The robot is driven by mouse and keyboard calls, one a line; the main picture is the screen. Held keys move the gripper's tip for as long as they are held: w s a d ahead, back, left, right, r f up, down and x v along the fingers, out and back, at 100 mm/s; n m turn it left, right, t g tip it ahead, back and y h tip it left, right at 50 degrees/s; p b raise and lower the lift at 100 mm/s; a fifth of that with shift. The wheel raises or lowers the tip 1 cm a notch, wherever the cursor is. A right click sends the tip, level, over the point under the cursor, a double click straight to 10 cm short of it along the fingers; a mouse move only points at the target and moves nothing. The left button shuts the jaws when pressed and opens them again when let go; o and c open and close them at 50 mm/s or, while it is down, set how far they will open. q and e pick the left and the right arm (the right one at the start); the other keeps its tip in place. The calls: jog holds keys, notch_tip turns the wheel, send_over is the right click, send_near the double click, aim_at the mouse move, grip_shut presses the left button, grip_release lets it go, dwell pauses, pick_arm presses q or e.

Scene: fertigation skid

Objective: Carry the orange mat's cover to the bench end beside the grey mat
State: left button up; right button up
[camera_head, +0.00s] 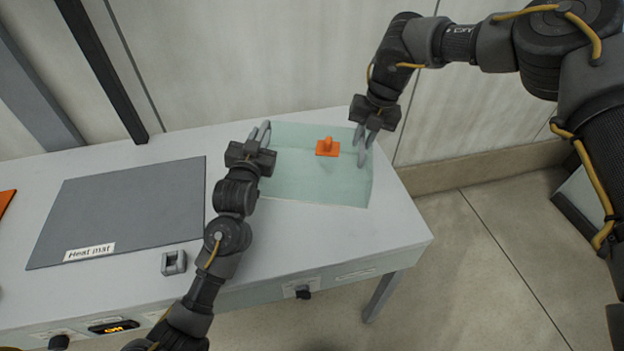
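The cover (310,176) is a clear, pale green sheet-like lid with an orange handle (327,147) on top. It is at the right end of the bench, to the right of the grey mat (120,215). My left gripper (261,133) is at the cover's left back edge, its fingers parted. My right gripper (364,137) is at the right back edge, its fingers also parted. I cannot tell whether the fingers touch the cover. The orange mat (5,201) shows only as a sliver at the left picture edge.
The white bench (400,228) has a small grey block (174,262) near its front edge and a "Heat mat" label (90,252) on the grey mat. A wall stands behind; open floor lies right.

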pick_arm(q)
jog(key=o, duration=0.3)
pick_arm(e)
jog(key=o, duration=0.3)
jog(key=shift+r, duration=0.1)
pick_arm(q)
jog(key=shift+o, duration=0.2)
pick_arm(e)
jog(key=shift+a, duration=0.1)
pick_arm(q)
jog(key=s+a, duration=0.1)
jog(key=s, duration=1.1)
jog(key=shift+a, duration=0.25)
pick_arm(e)
jog(key=r, duration=0.4)
jog(key=d+r, duration=0.1)
jog(key=r, duration=0.3)
jog(key=d+r, duration=0.1)
jog(key=r, duration=0.2)
jog(key=shift+s+d+r, duration=0.15)
jog(key=shift+s+r, duration=0.05)
jog(key=shift+r, duration=0.2)
pick_arm(q)
jog(key=shift+w, duration=0.1)
jog(key=shift+r, duration=0.15)
pick_arm(e)
jog(key=shift+r, duration=0.1)
